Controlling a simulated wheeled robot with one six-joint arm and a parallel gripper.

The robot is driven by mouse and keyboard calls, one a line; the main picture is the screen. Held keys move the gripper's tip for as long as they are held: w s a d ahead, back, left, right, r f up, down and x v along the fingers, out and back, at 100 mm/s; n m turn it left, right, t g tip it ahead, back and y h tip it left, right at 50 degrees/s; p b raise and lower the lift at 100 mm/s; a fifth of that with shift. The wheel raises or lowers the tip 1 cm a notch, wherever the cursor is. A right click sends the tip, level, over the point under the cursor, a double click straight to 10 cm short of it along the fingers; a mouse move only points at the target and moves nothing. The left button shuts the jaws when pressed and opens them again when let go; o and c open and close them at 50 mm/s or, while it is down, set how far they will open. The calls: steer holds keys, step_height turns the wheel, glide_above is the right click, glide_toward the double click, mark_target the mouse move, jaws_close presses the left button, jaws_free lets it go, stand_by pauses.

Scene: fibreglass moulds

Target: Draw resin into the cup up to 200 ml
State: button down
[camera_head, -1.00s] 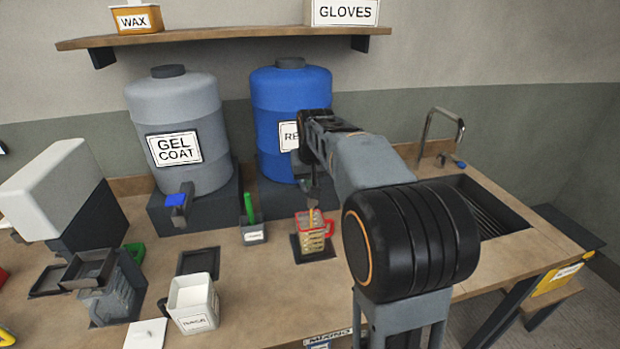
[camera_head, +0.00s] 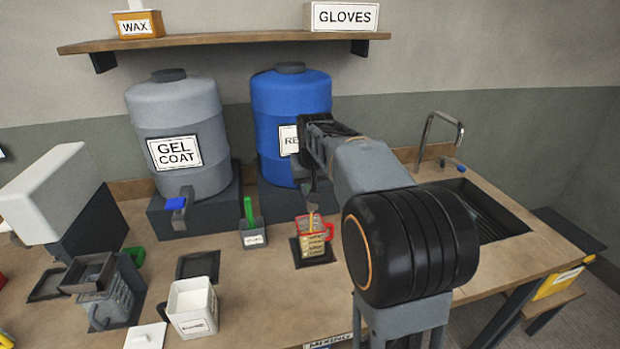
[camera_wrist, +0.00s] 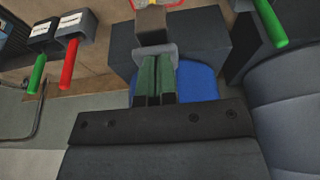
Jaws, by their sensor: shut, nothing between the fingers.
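The clear cup with a red rim and handle (camera_head: 313,240) stands upright on a dark pad (camera_head: 296,252) in front of the blue resin drum (camera_head: 275,105). An amber stream runs down into it from the tap, and amber liquid shows inside. I cannot read the level against its marks. My arm hides part of the drum's label. In the wrist view my gripper (camera_wrist: 157,62) is shut and empty, its dark green fingers against the grey tap (camera_wrist: 153,28). The drum (camera_wrist: 200,82) shows behind them. The cup's rim shows only at the top edge.
The gel coat drum (camera_head: 180,120) stands left, with a green-handled tool in a holder (camera_head: 253,236) between the drums. A white container (camera_head: 192,308) stands in front. The sink (camera_head: 485,208) is right. In the wrist view, green and red handles (camera_wrist: 68,65) hang left.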

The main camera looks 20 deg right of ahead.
steer(key=shift+s+f, duration=0.1)
steer(key=shift+f, duration=0.25)
step_height(320, 180, up, 6)
steer(key=p, duration=0.4)
steer(key=shift+f, duration=0.25)
steer(key=v, duration=0.9)
steer(key=shift+b, duration=0.35)
steer(key=shift+r, duration=0.1)
